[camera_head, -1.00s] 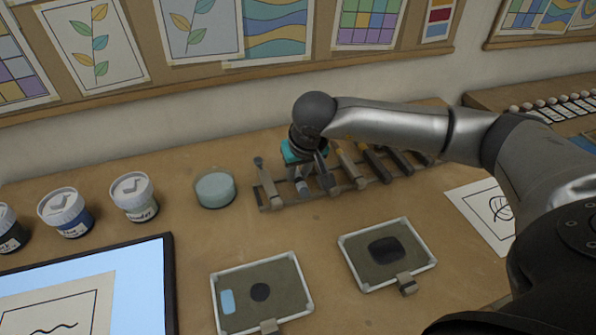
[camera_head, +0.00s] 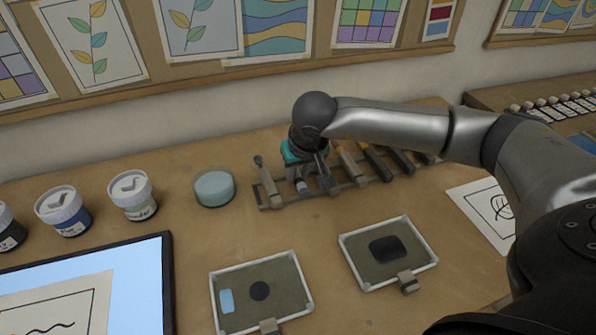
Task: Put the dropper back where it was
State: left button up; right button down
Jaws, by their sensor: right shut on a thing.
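My right gripper (camera_head: 314,184) reaches down over the tool rack (camera_head: 273,203), its fingers close to the rack's rails. It is shut on the dropper (camera_head: 302,187), whose pale end shows at the rack between the other tools. The wrist hides most of the dropper, so I cannot tell whether it rests fully in its slot. Other tools lie across the rack on both sides of the gripper. My left gripper is not in view.
A round pale-blue dish (camera_head: 214,189) stands left of the rack, with several lidded jars (camera_head: 133,196) further left. Two framed plates (camera_head: 388,251) and (camera_head: 237,278) lie in front. A lit panel (camera_head: 165,290) fills the lower left. Bare table lies between rack and plates.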

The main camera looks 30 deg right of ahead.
jog(key=shift+f, duration=0.2)
dwell(0.3)
jog(key=c, duration=0.6)
grip_release()
